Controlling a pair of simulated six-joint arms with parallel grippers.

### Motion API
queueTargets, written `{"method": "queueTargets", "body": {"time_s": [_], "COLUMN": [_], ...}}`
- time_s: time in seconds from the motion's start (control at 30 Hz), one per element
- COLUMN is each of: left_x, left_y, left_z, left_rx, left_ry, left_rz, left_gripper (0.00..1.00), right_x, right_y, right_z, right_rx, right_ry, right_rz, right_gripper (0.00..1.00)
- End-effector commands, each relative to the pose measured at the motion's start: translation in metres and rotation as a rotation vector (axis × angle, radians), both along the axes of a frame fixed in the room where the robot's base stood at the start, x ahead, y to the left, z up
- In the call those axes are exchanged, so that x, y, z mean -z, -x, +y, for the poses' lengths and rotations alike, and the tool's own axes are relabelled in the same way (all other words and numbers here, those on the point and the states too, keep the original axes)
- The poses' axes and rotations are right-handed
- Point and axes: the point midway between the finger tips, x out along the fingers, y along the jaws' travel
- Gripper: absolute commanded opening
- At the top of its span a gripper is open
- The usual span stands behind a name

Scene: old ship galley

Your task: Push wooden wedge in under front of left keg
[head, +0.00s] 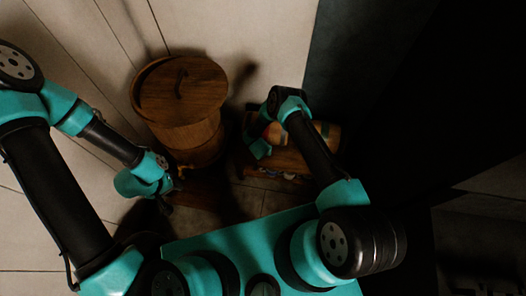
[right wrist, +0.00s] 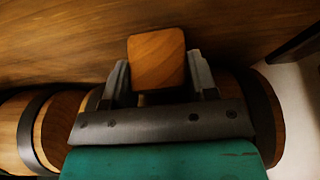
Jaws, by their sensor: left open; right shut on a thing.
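A wooden block, seemingly the wedge (right wrist: 157,60), is between the two fingers of my right gripper (right wrist: 159,72) in the right wrist view. The gripper is shut on it. The block's far end and any taper are hidden. Banded wood of a keg lying on its side (right wrist: 20,130) shows beside and behind the gripper; I cannot tell whether it is one keg or two. In the head view a keg (head: 327,130) lies partly behind my right arm. My left gripper (head: 178,180) is open and empty, low beside the lidded tub.
A tall wooden tub (head: 185,135) with a round lid stands left of the keg. A low wooden bench (head: 285,160) is under the keg, with small unclear items at its front. A dark wall is behind and right. Pale planks lie left.

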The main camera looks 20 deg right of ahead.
Motion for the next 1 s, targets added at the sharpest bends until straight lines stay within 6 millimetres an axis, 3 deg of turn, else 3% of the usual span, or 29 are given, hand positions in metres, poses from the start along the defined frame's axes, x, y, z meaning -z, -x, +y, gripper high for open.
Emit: {"method": "queueTargets", "body": {"time_s": [0.03, 0.07, 0.37, 0.5, 0.6, 1.0], "left_x": [0.0, 0.0, 0.0, 0.0, 0.0, 0.0], "left_y": [0.0, 0.0, 0.0, 0.0, 0.0, 0.0], "left_z": [0.0, 0.0, 0.0, 0.0, 0.0, 0.0], "left_rx": [0.0, 0.0, 0.0, 0.0, 0.0, 0.0], "left_ry": [0.0, 0.0, 0.0, 0.0, 0.0, 0.0], "left_rz": [0.0, 0.0, 0.0, 0.0, 0.0, 0.0], "left_gripper": [0.43, 0.43, 0.43, 0.43, 0.43, 0.43], "right_x": [0.0001, 0.0002, 0.0001, 0.0002, 0.0002, -0.0048], "right_y": [-0.0015, -0.0013, -0.001, -0.0009, -0.0008, 0.0018], "right_z": [-0.0009, -0.0006, -0.0004, -0.0003, -0.0003, 0.0015], "right_rx": [0.0, -0.001, -0.001, -0.001, -0.001, -0.001], "right_ry": [0.0, 0.0, 0.0, 0.0, 0.0, 0.0], "right_rz": [0.0, 0.0, 0.0, 0.0, 0.001, 0.001], "right_gripper": [0.4, 0.55, 0.83, 0.83, 0.77, 0.77]}}
